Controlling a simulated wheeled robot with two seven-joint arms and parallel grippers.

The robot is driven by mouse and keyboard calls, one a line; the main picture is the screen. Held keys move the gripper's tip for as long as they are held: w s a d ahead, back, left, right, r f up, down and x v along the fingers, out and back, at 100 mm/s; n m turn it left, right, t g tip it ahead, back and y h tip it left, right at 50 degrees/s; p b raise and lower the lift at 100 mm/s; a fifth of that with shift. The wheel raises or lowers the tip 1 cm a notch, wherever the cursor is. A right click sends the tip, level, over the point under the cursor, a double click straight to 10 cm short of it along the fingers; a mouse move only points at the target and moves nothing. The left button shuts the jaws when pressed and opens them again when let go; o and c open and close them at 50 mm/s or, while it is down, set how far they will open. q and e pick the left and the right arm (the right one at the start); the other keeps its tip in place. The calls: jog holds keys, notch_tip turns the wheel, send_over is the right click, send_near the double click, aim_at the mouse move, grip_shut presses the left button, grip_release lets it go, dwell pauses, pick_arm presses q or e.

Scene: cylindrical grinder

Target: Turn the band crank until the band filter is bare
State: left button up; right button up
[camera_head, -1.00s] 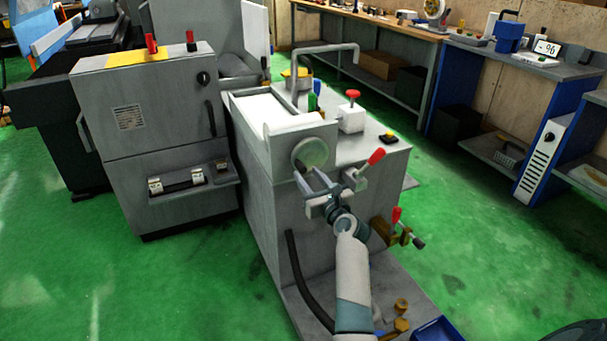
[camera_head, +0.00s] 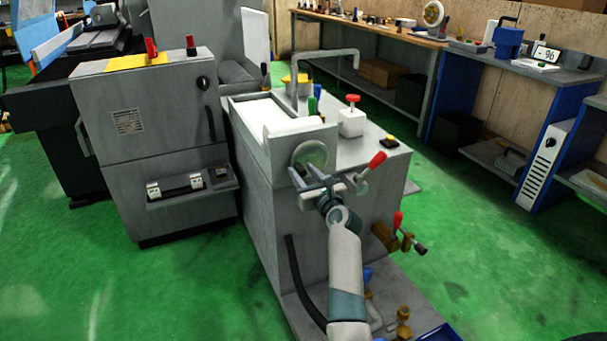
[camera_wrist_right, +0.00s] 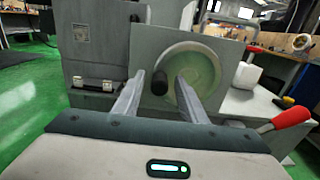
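The band crank is a round pale-green disc (camera_head: 311,153) on the end of the grey tank, with a black knob (camera_wrist_right: 160,82) standing out from its left side in the right wrist view. The band filter (camera_head: 298,126) shows as a white band on top of the tank. My right gripper (camera_head: 303,170) is in front of the crank. In the right wrist view its two fingers (camera_wrist_right: 160,77) are apart, with the knob seen between them. I cannot tell whether they touch it. My left gripper is out of view.
A red-handled lever (camera_head: 375,162) stands close to the right of my gripper. A brass valve with a red handle (camera_head: 397,222) is lower down. A grey cabinet (camera_head: 150,130) stands left.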

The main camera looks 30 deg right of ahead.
grip_shut()
jog(key=shift+f, duration=0.1)
